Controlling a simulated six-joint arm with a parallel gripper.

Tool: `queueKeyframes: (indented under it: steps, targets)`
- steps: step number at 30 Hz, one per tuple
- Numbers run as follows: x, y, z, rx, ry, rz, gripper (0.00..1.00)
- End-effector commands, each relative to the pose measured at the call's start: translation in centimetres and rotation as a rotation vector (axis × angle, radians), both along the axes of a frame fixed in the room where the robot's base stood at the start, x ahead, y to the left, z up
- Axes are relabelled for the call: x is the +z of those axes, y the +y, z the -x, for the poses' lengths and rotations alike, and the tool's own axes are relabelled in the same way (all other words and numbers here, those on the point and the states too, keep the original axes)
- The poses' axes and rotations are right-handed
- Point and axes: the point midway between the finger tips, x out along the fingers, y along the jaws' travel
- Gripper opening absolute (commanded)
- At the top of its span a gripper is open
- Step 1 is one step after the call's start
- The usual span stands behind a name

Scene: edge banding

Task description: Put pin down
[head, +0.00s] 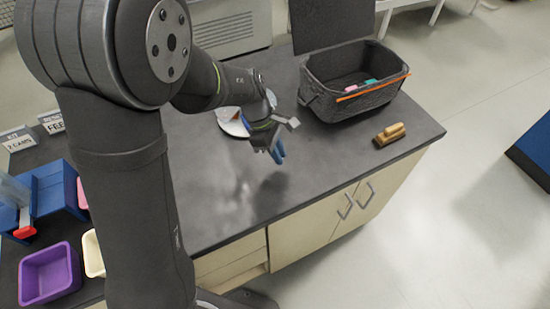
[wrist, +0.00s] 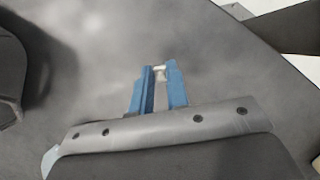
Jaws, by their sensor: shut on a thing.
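My gripper (head: 279,153) hangs over the dark grey table top (head: 225,200), near the table's front edge, with its blue fingers pointing down. In the wrist view its two blue fingers (wrist: 159,72) are shut on a small pale thing, the pin (wrist: 160,70), at the tips. Only a little of the pin shows between the fingers. In the head view the pin is too small or hidden to make out. The table under the fingers is bare, and a soft shadow lies on it. I cannot tell exactly how high the pin is above the surface.
A dark grey basket (head: 350,108) with an orange strip (head: 373,88) across it stands at the back right. A wooden-looking brush or block (head: 389,134) lies near the right edge. A round plate (head: 232,121) sits behind my gripper. A purple bin (head: 48,275) and labelled cards are at left.

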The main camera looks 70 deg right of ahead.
Motion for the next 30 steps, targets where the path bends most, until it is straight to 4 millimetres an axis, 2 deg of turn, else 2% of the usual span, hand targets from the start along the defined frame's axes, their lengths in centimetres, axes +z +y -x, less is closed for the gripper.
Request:
queueKeyframes:
  steps: [5, 13, 24, 25, 27, 28, 30]
  targets:
    - [-0.8, -0.4, -0.7, 0.0, 0.0, -0.001, 0.0]
    - [-4.3, -0.3, -0.6, 0.0, 0.0, -0.002, 0.0]
    - [-4.8, -0.3, -0.6, 0.001, 0.0, -0.001, 0.0]
    - [-4.8, -0.4, -0.6, 0.001, 0.0, 0.0, 0.19]
    - [-4.7, -0.4, -0.6, 0.001, 0.0, 0.0, 0.32]
    - [-4.7, -0.4, -0.6, 0.001, 0.0, 0.0, 0.36]
    - [-4.7, -0.4, -0.6, 0.001, 0.0, 0.0, 0.36]
